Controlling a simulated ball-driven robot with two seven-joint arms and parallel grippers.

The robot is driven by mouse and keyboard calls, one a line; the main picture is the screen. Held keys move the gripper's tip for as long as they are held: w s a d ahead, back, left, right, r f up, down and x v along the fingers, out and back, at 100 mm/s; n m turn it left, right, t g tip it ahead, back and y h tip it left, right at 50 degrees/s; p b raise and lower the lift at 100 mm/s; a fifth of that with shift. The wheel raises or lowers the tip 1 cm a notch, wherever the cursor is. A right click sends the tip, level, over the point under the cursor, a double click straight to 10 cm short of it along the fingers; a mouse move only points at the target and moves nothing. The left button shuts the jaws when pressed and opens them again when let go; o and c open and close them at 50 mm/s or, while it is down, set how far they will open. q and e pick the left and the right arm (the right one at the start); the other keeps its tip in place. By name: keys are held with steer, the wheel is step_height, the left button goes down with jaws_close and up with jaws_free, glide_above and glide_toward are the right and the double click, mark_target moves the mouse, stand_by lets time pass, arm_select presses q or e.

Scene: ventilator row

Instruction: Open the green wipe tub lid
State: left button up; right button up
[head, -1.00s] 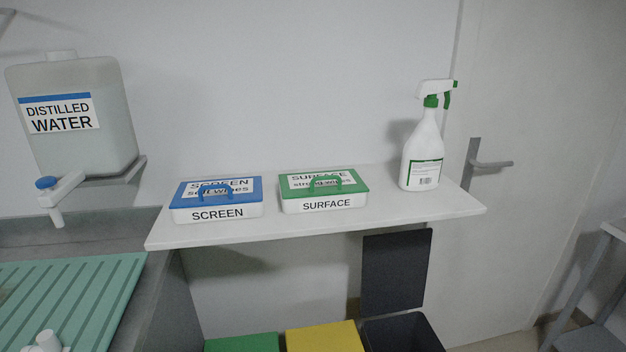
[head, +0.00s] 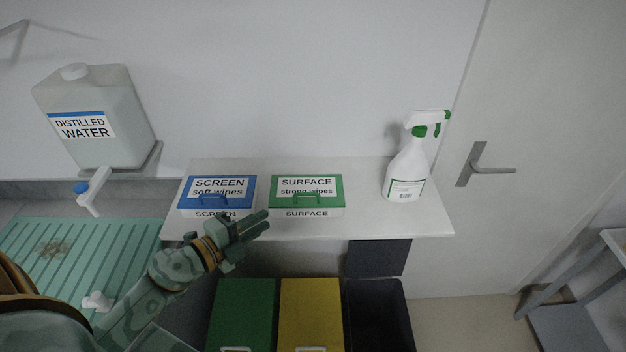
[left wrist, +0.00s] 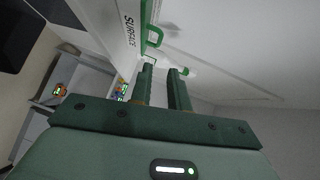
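The green-lidded wipe tub (head: 337,192), labelled SURFACE, stands on the white shelf with its lid shut. A green loop handle (head: 307,199) sits on the lid's front part. My left gripper (head: 266,222) is in front of the shelf, left of and nearer than the green tub, apart from it. In the left wrist view my left gripper (left wrist: 163,72) shows two separated fingers with nothing between them. The tub's white SURFACE side (left wrist: 130,28) and green handle (left wrist: 154,38) show beyond the fingertips. My right gripper is not in view.
A blue-lidded SCREEN tub (head: 247,190) stands close on the left, behind my left gripper. A spray bottle (head: 406,172) stands on the right of the shelf (head: 385,222). Green (head: 240,315) and yellow (head: 311,315) bins and an open dark bin (head: 380,315) are below.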

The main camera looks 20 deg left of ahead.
mark_target(307, 194)
arm_select(q)
steer(key=x, duration=1.5)
steer(key=shift+a+f, duration=0.1)
steer(key=shift+f, duration=0.05)
steer(key=shift+c, duration=0.4)
jaws_close()
